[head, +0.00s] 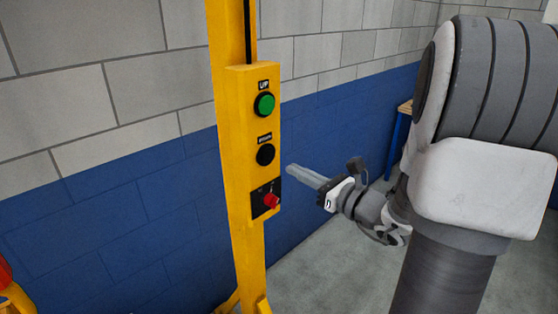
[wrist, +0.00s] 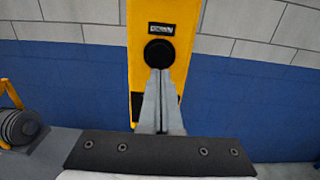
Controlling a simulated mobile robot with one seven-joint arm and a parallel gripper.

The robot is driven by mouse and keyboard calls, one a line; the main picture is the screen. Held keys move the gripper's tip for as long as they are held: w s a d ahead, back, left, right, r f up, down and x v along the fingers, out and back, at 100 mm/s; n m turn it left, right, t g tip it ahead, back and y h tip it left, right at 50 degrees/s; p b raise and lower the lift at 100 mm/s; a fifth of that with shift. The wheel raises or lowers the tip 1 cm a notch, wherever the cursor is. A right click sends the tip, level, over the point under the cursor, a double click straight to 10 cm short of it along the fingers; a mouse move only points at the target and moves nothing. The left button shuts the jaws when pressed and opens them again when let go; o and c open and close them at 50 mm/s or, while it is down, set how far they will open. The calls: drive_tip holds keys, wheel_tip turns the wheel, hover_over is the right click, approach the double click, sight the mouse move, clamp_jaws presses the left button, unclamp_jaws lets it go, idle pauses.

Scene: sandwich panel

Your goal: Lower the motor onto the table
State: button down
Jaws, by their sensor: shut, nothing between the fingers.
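A yellow control box (head: 252,140) on a yellow post carries a green button (head: 264,105) labelled UP, a black button (head: 265,154) with a small blurred label, and a red knob (head: 271,201) on a dark plate. My gripper (head: 290,169) is shut and empty, to the right of the black button, with a visible gap. In the wrist view its fingertips (wrist: 160,72) overlap the lower edge of the black button (wrist: 159,53). A dark grey ribbed round body (wrist: 20,127), probably the motor, shows at the left edge of the wrist view; what it rests on is unclear.
A yellow frame part (wrist: 9,94) stands above the ribbed body. A block wall (head: 120,200), blue below and grey above, is behind the post. A table corner with a blue leg (head: 399,140) is partly hidden behind my arm. The grey floor (head: 340,270) looks clear.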

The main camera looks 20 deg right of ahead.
sight(269, 157)
drive_tip(key=x, duration=0.6)
drive_tip(key=shift+p, duration=0.3)
drive_tip(key=shift+w, duration=0.1)
